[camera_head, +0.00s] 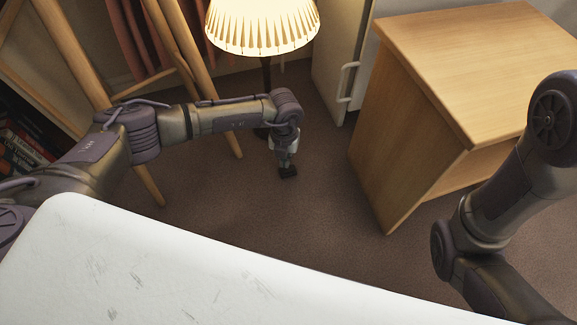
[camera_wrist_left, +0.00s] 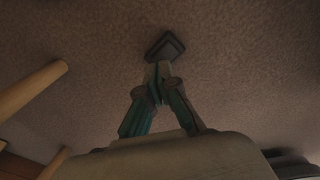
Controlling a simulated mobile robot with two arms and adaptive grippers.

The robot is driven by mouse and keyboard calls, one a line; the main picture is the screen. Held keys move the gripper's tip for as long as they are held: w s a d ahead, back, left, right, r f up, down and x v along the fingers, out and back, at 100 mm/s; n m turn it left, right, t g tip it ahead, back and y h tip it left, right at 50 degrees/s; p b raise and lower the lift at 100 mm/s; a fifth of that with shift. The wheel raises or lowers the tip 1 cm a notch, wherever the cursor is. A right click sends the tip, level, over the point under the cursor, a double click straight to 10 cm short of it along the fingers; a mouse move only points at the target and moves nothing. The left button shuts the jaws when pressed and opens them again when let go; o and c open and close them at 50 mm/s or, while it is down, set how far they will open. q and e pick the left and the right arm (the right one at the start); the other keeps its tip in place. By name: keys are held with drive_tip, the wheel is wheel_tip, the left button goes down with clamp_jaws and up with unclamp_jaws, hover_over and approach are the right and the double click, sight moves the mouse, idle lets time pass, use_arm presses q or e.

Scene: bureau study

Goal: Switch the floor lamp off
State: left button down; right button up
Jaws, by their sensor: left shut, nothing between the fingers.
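The floor lamp (camera_head: 262,28) stands at the top middle of the head view, its pleated shade glowing, so it is lit. Its dark pole (camera_head: 266,76) runs down behind my left arm, which hides much of its lower part. My left gripper (camera_head: 287,164) points down at the carpet in front of the lamp, shut and empty. A small dark block (camera_head: 289,172), which looks like a foot switch, lies right at its fingertips. In the left wrist view the block (camera_wrist_left: 165,46) is just beyond the closed fingertips (camera_wrist_left: 158,72); I cannot tell whether they touch. My right gripper is out of view.
A wooden desk (camera_head: 470,70) stands on the right, beside a white cabinet door (camera_head: 340,60) with a handle. Wooden easel-like legs (camera_head: 185,50) and a bookshelf (camera_head: 25,140) are on the left. Carpet (camera_head: 320,195) is clear between the gripper and the desk.

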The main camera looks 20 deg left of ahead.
sight(285, 169)
use_arm(q)
drive_tip(key=shift+f+b, duration=0.85)
drive_tip(key=shift+f, duration=0.55)
idle(0.9)
wheel_tip(285, 169, up, 7)
drive_tip(key=p, duration=0.7)
drive_tip(key=shift+r, duration=0.1)
idle(0.5)
